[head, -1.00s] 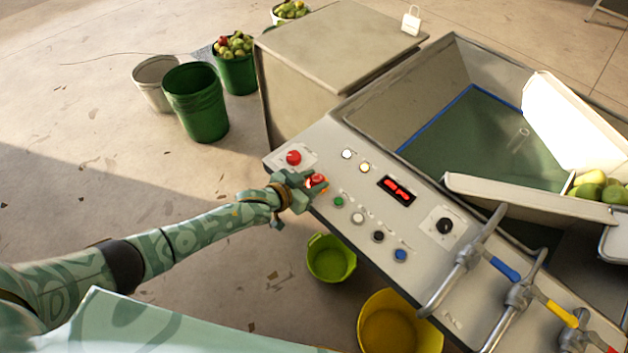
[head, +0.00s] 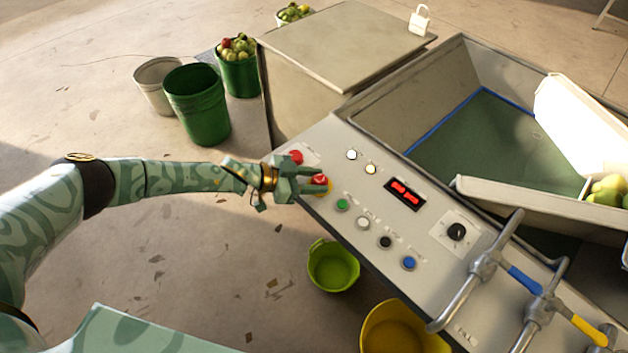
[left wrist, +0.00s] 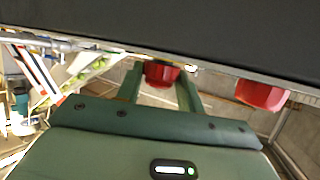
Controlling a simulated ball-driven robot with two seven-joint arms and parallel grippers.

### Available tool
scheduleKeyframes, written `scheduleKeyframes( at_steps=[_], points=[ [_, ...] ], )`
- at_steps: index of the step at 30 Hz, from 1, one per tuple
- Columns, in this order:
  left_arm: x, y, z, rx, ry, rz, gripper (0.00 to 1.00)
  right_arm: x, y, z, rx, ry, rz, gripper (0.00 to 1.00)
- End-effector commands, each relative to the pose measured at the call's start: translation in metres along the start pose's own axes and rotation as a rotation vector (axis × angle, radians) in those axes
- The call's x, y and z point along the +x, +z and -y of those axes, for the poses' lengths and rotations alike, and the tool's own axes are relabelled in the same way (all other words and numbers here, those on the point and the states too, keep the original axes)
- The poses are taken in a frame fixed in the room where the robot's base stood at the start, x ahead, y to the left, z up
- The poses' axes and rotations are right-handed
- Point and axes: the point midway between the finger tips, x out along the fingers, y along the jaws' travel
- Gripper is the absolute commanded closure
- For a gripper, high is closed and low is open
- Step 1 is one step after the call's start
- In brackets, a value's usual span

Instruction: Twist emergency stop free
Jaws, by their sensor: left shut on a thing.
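The emergency stop (head: 320,179) is a red mushroom button with yellow at its base, on the grey control panel (head: 322,142) near its left end. My left gripper (head: 312,184) comes from the left and is shut on it. In the left wrist view the red head (left wrist: 162,73) sits between my two green fingers. The fingers partly hide the button in the head view, and I cannot tell how far it is turned. A second red button (head: 296,157) stands just behind it, apart from the fingers; it also shows in the left wrist view (left wrist: 262,95). My right gripper is out of view.
Green (head: 342,204), white, black and blue (head: 409,263) buttons line the panel's front, with a red display (head: 404,193) and a black knob (head: 456,231) further right. Pipe handles (head: 484,266) stand at lower right. Buckets (head: 198,105) stand on the floor; open floor lies left.

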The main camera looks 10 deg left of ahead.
Motion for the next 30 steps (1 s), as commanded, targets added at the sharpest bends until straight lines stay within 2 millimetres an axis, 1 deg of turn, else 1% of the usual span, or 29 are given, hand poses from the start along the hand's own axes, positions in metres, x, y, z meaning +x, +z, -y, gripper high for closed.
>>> scheduleKeyframes(
  at_steps=[8,9,11,12,24,27,29,30],
  points=[
    [0.000,-0.001,0.002,0.003,-0.003,0.000,0.85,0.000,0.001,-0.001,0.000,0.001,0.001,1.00],
    [0.000,-0.001,0.002,0.003,-0.003,0.000,0.60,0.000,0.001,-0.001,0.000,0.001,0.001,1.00],
    [0.000,-0.001,0.001,0.003,-0.003,0.000,0.43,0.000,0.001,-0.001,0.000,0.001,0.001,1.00],
    [0.000,-0.001,0.001,0.003,-0.002,0.000,0.41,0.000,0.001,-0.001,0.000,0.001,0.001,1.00],
    [-0.002,-0.001,0.000,0.002,-0.001,0.000,0.41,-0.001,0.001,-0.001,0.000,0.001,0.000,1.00],
    [-0.011,-0.002,0.001,0.002,-0.002,0.000,0.41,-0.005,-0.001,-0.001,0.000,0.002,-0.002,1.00],
    [-0.022,-0.003,0.001,0.002,-0.003,0.000,0.41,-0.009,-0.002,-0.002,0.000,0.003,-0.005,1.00],
    [-0.031,-0.003,0.001,0.002,-0.003,0.000,0.41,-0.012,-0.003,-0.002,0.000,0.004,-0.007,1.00]
  ],
)
